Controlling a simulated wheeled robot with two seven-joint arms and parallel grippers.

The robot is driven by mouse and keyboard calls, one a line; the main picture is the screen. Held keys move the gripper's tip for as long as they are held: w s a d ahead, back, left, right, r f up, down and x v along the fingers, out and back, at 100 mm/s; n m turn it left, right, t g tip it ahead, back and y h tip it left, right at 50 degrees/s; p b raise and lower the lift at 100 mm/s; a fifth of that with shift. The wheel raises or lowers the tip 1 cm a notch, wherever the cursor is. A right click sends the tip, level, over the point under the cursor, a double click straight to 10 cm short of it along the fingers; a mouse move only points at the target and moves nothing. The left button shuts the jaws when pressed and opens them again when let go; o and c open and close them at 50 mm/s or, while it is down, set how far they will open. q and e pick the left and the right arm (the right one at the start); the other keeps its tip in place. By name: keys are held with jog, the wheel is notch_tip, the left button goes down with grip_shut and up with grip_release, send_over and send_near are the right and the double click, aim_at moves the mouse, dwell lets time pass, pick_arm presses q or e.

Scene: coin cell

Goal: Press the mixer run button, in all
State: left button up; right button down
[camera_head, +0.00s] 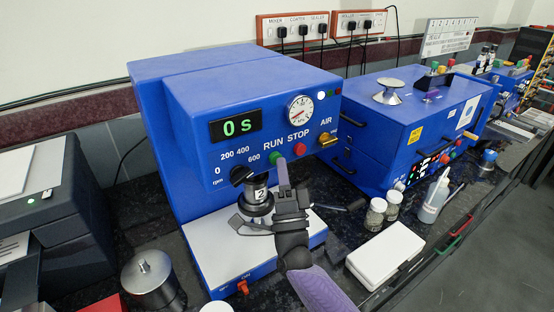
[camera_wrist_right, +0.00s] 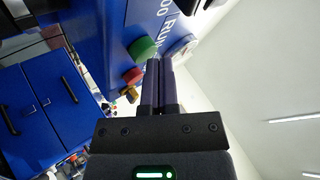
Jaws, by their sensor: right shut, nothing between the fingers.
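The blue mixer (camera_head: 170,90) stands at the left centre with its display (camera_head: 236,126) reading 0 s. Its green RUN button (camera_head: 279,159) is on the front panel, left of the red STOP button (camera_head: 299,149). My right gripper (camera_head: 283,168) is shut and empty, its fingertips right at the RUN button and covering part of it. In the right wrist view the fingertips (camera_wrist_right: 160,64) are beside the green button (camera_wrist_right: 143,48), with the red button (camera_wrist_right: 133,75) below it. I cannot tell if they touch the button. My left gripper is not in view.
A black speed knob (camera_head: 240,175) is left of RUN, above a container marked 2 (camera_head: 260,194). A gauge (camera_head: 300,109) and an orange AIR switch (camera_head: 327,140) are to the right. A metal pot (camera_head: 150,280), white box (camera_head: 384,254) and small jars (camera_head: 376,213) stand on the bench.

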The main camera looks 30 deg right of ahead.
jog(key=shift+w, duration=0.35)
dwell(0.6)
jog(key=shift+s+y+p, duration=0.3)
jog(key=shift+s, duration=0.55)
jog(key=s+p, duration=0.2)
jog(key=s, duration=0.3)
jog(key=shift+d+p, duration=0.2)
jog(key=shift+p, duration=0.15)
